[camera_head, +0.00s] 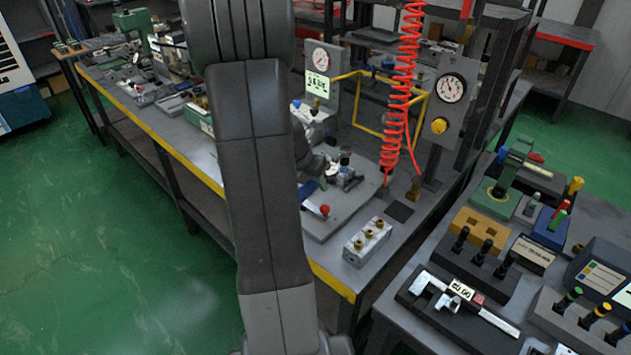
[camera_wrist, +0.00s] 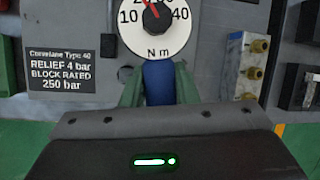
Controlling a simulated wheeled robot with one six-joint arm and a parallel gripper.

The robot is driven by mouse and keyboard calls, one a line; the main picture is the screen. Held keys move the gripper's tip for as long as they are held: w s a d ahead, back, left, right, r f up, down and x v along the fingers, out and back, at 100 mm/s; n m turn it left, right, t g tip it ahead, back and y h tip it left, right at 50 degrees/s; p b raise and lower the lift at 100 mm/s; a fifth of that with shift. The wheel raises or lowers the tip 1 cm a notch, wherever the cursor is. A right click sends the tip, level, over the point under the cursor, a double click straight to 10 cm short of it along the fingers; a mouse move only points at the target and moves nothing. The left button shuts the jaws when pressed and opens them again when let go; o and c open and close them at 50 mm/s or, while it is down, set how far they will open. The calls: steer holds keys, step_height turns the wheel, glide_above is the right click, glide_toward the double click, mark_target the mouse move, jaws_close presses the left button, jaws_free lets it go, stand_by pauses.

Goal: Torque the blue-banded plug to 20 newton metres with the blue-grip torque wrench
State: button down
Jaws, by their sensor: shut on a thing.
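In the wrist view my gripper (camera_wrist: 158,88) is shut on the blue grip (camera_wrist: 158,82) of the torque wrench, one finger on each side. The wrench's round white dial (camera_wrist: 157,24), marked N m, lies just beyond the fingertips. Its red needle points up and slightly left, between the 10 and 40 marks; the top of the dial is cut off. In the head view my arm covers most of the gripper, which is over the valve block area on the bench. The blue-banded plug cannot be made out; whether the wrench is seated on it cannot be told.
A silver block with brass fittings (camera_head: 367,242) stands at the bench's front corner. A red coiled hose (camera_head: 402,85) hangs behind the work area, near a gauge panel (camera_head: 451,88). The right-hand table holds a caliper (camera_head: 462,300) and several tools. Green floor lies open at left.

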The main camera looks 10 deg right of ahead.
steer(key=shift+f+b, duration=0.75)
steer(key=shift+f, duration=0.4)
steer(key=shift+w+a+m+g+p, duration=0.4)
steer(key=shift+w+a+m+p, duration=0.25)
steer(key=shift+w+a+m, duration=0.25)
steer(key=shift+w+a+r+m+p, duration=0.1)
steer(key=shift+w+a+m+p, duration=0.1)
steer(key=shift+w+m+p, duration=0.15)
steer(key=shift+w+a+m+g+p, duration=0.4)
steer(key=shift+w+a+m+p, duration=0.1)
steer(key=shift+w+m, duration=0.2)
